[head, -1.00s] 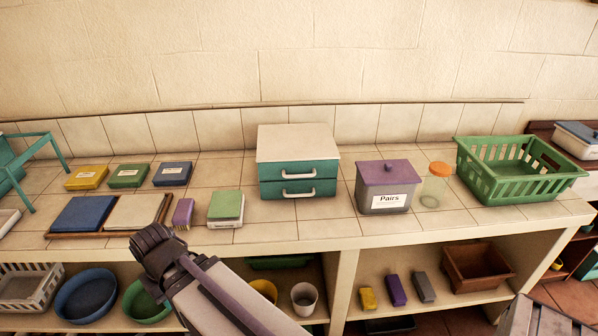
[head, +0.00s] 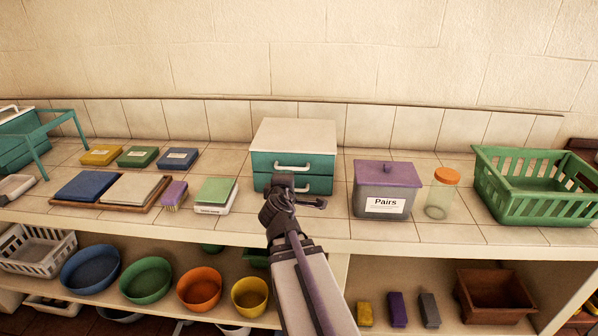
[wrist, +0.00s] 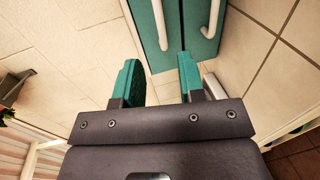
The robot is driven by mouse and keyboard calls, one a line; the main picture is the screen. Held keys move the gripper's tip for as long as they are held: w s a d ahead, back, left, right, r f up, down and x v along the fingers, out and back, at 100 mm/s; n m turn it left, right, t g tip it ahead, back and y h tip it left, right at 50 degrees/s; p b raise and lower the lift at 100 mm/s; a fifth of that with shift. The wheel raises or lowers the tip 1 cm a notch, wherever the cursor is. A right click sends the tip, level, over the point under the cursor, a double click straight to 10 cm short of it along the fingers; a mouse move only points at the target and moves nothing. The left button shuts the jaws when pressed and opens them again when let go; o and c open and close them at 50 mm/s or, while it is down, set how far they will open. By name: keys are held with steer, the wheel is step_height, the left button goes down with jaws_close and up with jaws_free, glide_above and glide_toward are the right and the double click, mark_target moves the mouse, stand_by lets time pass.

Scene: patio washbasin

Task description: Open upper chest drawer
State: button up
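The chest (head: 295,133) has a cream top and two teal drawers, and stands on the tiled counter against the wall. Its upper drawer (head: 320,166) is closed, with a pale bar handle (head: 293,167) in plain view. The lower drawer (head: 321,186) is closed too; my gripper (head: 308,193) hides part of it and its handle. In the wrist view my gripper (wrist: 160,80) is open and empty, its two teal fingertips apart. The drawer fronts (wrist: 190,22) and two pale handles lie beyond the fingertips, not between them.
A grey bin (head: 383,190) labelled Pairs and an orange-lidded jar (head: 441,195) stand right of the chest. A green-topped scale (head: 215,194) and a purple brush (head: 174,195) are to its left. Bare tiles lie just in front of the chest.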

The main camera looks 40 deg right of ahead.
mark_target(291, 169)
steer(key=b+x, duration=0.2)
steer(key=x, duration=0.8)
steer(key=shift+w+d+f, duration=0.1)
steer(key=shift+w+d, duration=0.1)
steer(key=shift+d, duration=0.15)
steer(key=shift+c, duration=0.5)
jaws_close()
